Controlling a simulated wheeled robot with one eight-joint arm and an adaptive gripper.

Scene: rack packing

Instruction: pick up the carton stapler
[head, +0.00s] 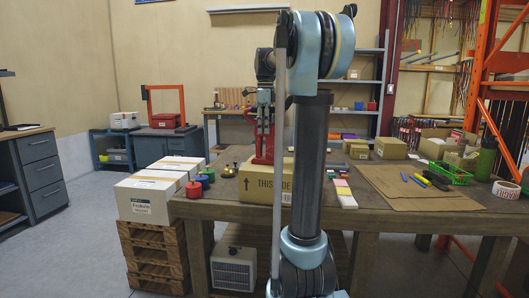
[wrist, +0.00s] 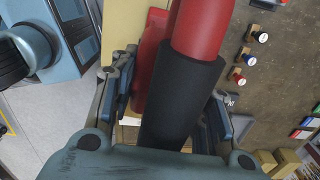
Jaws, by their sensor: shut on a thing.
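The carton stapler (head: 261,152) is red and stands upright in the head view, over a cardboard box (head: 257,188), partly hidden by my arm. I cannot tell whether it touches the box. In the wrist view the stapler (wrist: 203,27) shows a red body and a thick black grip (wrist: 180,95). My gripper (wrist: 165,108) is shut on the black grip, with a finger on each side.
The brown workbench (head: 225,208) holds small coloured stamps (head: 194,190) at the left. Coloured packs (head: 343,190), a flat cardboard sheet (head: 425,192), a green basket (head: 451,174) and a tape roll (head: 506,190) lie to the right. White cartons (head: 146,200) are stacked on pallets at left.

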